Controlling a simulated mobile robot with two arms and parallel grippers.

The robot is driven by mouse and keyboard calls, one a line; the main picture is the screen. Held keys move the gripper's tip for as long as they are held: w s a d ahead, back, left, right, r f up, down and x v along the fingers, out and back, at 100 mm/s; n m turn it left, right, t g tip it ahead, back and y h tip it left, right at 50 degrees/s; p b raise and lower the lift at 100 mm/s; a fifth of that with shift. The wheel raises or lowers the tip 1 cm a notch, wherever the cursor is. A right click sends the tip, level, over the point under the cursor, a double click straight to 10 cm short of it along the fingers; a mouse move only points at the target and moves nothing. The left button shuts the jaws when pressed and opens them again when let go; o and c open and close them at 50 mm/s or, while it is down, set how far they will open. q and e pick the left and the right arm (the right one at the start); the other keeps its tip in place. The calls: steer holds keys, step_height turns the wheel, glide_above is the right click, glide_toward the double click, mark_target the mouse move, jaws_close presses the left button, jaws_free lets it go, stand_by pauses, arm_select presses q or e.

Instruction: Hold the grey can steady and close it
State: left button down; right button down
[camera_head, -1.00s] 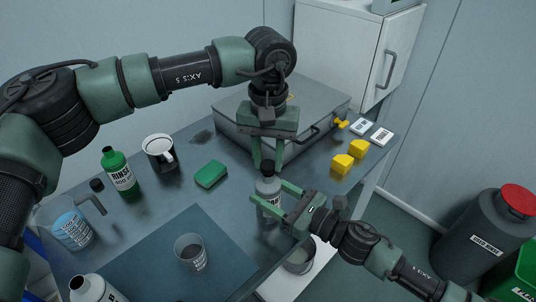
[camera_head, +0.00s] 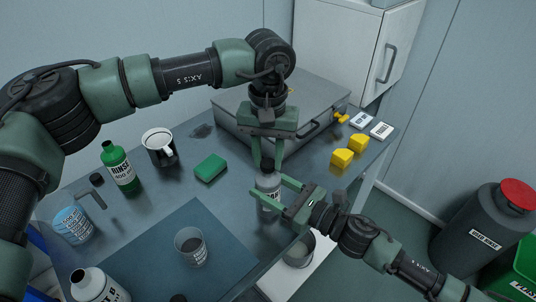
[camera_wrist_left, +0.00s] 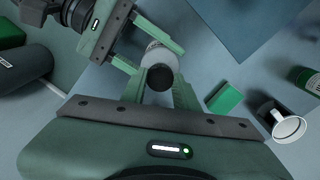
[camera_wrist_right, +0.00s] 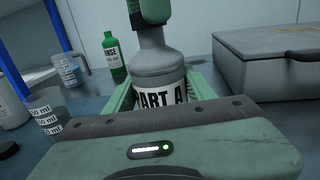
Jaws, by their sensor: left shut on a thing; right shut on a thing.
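The grey can (camera_head: 268,182) with a white "PART A" label stands upright near the table's front right edge. It also shows in the right wrist view (camera_wrist_right: 160,62). My right gripper (camera_head: 267,189) is shut around the can's body from the right. My left gripper (camera_head: 267,164) points down from above, shut on a dark cap (camera_wrist_left: 158,77) at the can's top. The cap sits over the can's neck; the fingers hide most of the join, so I cannot tell how tightly it is seated.
A grey case (camera_head: 300,100) stands behind. A green sponge (camera_head: 211,168), green rinse bottle (camera_head: 120,170), mug (camera_head: 157,150), blue-filled jug (camera_head: 72,224) and beaker (camera_head: 190,247) are to the left. Yellow blocks (camera_head: 343,157) lie right. A blue-grey mat (camera_head: 140,255) covers the front.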

arm_select(q)
steer(key=shift+f, duration=0.3)
steer(key=m, duration=0.9)
steer(key=shift+m, duration=0.4)
steer(key=c, duration=1.1)
jaws_free()
steer(key=shift+o, duration=0.2)
